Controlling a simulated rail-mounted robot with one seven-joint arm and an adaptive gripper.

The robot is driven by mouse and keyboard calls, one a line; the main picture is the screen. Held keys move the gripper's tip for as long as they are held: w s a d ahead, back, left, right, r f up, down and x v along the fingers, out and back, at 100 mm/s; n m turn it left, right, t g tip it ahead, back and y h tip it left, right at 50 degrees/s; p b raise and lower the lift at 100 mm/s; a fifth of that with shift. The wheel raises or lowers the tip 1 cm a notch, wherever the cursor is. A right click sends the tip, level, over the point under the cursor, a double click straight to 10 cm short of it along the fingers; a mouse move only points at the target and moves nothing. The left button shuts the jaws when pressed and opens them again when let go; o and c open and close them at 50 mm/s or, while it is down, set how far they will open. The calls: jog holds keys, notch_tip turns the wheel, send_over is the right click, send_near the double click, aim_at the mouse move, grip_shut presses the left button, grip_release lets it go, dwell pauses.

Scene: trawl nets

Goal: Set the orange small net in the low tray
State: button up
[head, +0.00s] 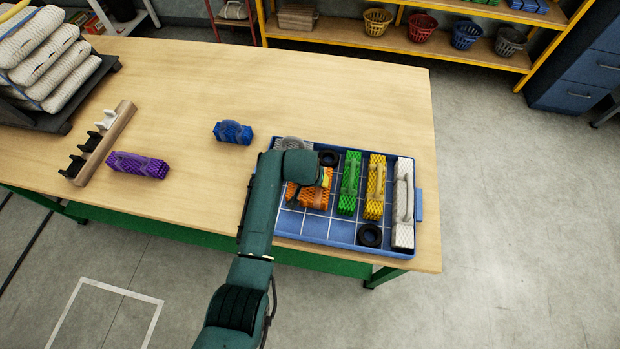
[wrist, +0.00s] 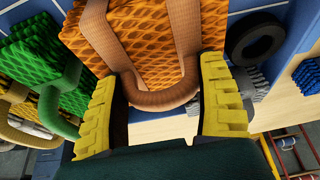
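The orange small net (head: 315,196) is a ridged orange block with a tan-orange handle loop, partly hidden by my arm in the head view. In the wrist view the orange net (wrist: 150,40) fills the upper middle. My gripper (wrist: 160,85) has its yellow-padded fingers on both sides of the net and looks shut on it, with the handle loop between them. The low tray (head: 328,232) is blue with a white grid, at the table's right end. The net is over or in its left half; whether it touches the floor is hidden.
The tray also holds a green net (head: 349,183), a yellow net (head: 375,187), a white net (head: 403,203), a grey net (head: 293,143) and black rings (head: 370,235). A blue net (head: 232,132), purple net (head: 138,165) and hook rack (head: 105,143) lie left on the table.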

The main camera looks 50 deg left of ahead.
jog(key=shift+o, duration=0.8)
jog(key=shift+r, duration=0.35)
jog(key=p+v, duration=0.3)
jog(key=v, duration=0.8)
jog(key=shift+s+r, duration=0.15)
jog(key=shift+r, duration=0.1)
